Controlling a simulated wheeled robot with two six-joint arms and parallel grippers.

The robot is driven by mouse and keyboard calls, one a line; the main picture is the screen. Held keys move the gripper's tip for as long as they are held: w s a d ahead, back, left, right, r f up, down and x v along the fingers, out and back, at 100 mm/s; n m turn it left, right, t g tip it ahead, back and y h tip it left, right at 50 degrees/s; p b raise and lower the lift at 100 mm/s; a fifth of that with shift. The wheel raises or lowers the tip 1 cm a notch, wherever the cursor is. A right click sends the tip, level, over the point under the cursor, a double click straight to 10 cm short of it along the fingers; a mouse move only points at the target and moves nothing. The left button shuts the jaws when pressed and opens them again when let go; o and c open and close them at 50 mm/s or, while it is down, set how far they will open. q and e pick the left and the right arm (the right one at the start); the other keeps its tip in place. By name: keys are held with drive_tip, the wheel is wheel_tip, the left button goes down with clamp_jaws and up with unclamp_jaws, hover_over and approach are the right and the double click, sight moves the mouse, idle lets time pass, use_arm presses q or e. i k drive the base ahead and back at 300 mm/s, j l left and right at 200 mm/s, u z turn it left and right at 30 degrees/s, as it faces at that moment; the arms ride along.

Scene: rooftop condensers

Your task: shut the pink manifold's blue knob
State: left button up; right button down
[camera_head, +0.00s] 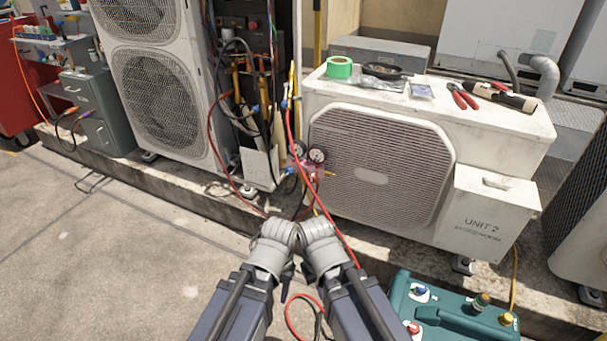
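The pink manifold (309,169) hangs in front of the gap between the tall condenser and the low unit, with two round gauges on top. Its blue knob (289,171) is on the left side; it is too small to tell how far it is turned. My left gripper (279,231) and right gripper (317,229) are side by side at the lower middle, below the manifold in the picture and apart from the knob. They are seen from behind, so their finger openings are hidden.
Red and yellow hoses (345,243) run down past the manifold and my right gripper. The low unit (490,200) carries tape and tools on top. A teal machine (455,312) with coloured knobs stands at lower right. Bare concrete (130,250) is free at left.

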sight(290, 172)
drive_tip(key=j+z, duration=0.1)
drive_tip(key=z, duration=0.25)
drive_tip(key=j+z, duration=0.15)
drive_tip(key=z, duration=0.2)
drive_tip(key=i+j+z, duration=0.1)
drive_tip(key=z, duration=0.25)
drive_tip(key=j+z, duration=0.2)
drive_tip(key=j, duration=0.2)
drive_tip(key=j+z, duration=0.2)
drive_tip(key=j, duration=0.2)
drive_tip(key=k+j+z, duration=0.15)
drive_tip(key=j, duration=0.2)
drive_tip(key=k+j+z, duration=0.2)
drive_tip(key=j, duration=0.2)
drive_tip(key=j+z, duration=0.2)
drive_tip(key=j, duration=0.15)
drive_tip(key=k+j, duration=0.15)
drive_tip(key=j, duration=0.25)
drive_tip(key=k+j, duration=0.15)
drive_tip(key=j, duration=0.25)
drive_tip(key=k+j, duration=0.15)
drive_tip(key=j, duration=0.25)
drive_tip(key=k+j, duration=0.15)
drive_tip(key=j, duration=0.25)
drive_tip(key=k+j+z, duration=0.1)
drive_tip(key=j, duration=0.3)
drive_tip(key=k, duration=0.05)
